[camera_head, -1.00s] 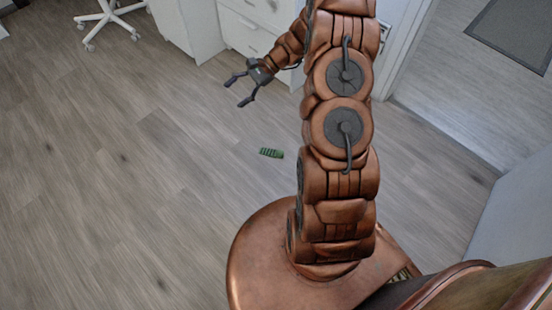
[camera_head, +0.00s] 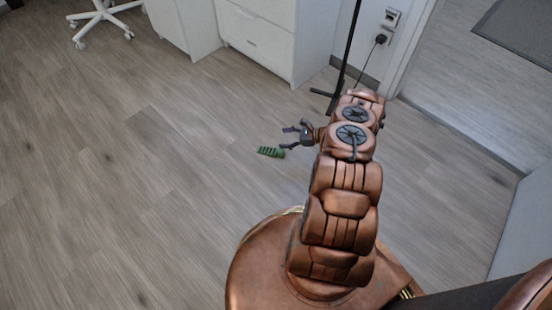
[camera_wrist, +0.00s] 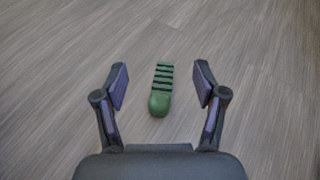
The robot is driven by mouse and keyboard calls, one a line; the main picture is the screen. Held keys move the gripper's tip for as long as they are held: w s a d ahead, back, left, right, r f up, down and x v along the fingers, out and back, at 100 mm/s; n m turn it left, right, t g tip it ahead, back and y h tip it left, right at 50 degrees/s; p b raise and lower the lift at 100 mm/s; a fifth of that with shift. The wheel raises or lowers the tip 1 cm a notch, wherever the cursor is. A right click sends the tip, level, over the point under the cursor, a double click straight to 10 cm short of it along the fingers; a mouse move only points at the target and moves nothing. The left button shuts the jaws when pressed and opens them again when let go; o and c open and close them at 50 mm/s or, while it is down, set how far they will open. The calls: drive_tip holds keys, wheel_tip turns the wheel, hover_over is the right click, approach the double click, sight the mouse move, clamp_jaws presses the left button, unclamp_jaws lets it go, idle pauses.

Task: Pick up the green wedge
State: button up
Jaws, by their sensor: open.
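The green wedge (camera_head: 270,152) lies on the wooden floor, a small green piece with dark cross stripes along it. In the wrist view the wedge (camera_wrist: 160,90) lies lengthwise between the two fingers, its rounded plain end toward the palm and its striped part pointing away. My gripper (camera_head: 287,138) is just beside the wedge in the head view. In the wrist view my gripper (camera_wrist: 161,82) is open, with a finger on each side and a gap to the wedge on both sides. How high the fingers are above the floor I cannot tell.
The grey wooden floor (camera_head: 150,190) around the wedge is clear. White drawer cabinets (camera_head: 255,45) stand behind, with a black stand (camera_head: 335,95) beside them. A white chair base (camera_head: 100,18) is at the far left. A grey mat (camera_head: 520,35) lies at the upper right.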

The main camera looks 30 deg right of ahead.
drive_tip(key=m+t+h+b, duration=0.1)
drive_tip(key=m+b, duration=0.1)
approach(279, 152)
drive_tip(key=w+f, duration=0.3)
drive_tip(key=shift+a, duration=0.4)
drive_tip(key=shift+f, duration=0.2)
drive_tip(key=shift+b+x, duration=1.75)
drive_tip(key=shift+x, duration=1.95)
drive_tip(key=c, duration=1.3)
